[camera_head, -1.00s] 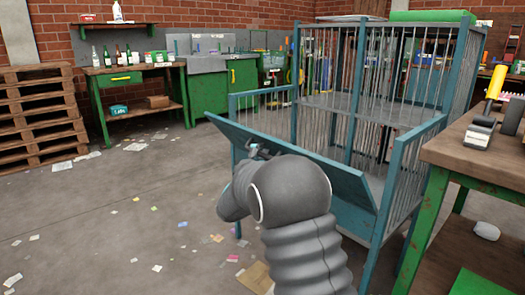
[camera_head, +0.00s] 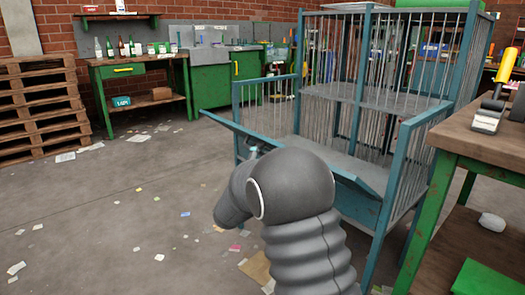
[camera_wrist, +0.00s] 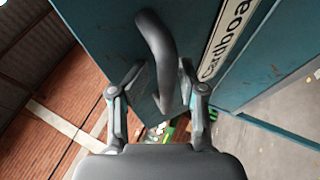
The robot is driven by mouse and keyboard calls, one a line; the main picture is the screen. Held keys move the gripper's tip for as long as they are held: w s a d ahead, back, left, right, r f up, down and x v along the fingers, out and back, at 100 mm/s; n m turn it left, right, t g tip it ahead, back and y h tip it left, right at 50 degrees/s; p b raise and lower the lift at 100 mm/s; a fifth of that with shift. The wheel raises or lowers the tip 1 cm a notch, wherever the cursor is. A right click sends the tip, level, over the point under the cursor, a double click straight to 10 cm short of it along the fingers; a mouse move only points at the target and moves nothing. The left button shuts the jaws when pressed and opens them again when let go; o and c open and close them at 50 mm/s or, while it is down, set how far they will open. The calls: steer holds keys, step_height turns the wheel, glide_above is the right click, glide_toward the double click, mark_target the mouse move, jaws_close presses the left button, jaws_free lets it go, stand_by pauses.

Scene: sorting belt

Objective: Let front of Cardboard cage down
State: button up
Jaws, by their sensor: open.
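The Cardboard cage (camera_head: 465,62) is a teal metal frame with grey bars and a middle shelf, standing right of centre in the head view. Its front panel (camera_head: 225,125) is hinged low and leans outward, tilted well down towards flat. In the wrist view the teal panel (camera_wrist: 95,30) fills the top, with a white label (camera_wrist: 228,38) reading "Cardboa". A dark curved handle (camera_wrist: 158,45) on the panel reaches between the fingers of my gripper (camera_wrist: 158,92), which is open around it. In the head view my arm hides most of the gripper and the panel's middle.
A wooden workbench with green legs (camera_head: 440,185) stands close at right, with tools on top. Pallets (camera_head: 40,110) are stacked at left, and a green bench (camera_head: 130,75) stands at the back. The floor at left is open, with scattered paper scraps.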

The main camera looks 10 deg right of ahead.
steer(key=s+a+f, duration=0.3)
steer(key=s+f, duration=0.3)
steer(key=f, duration=0.1)
steer(key=shift+s+a, duration=0.2)
steer(key=shift+s, duration=0.05)
stand_by(0.9)
stand_by(0.3)
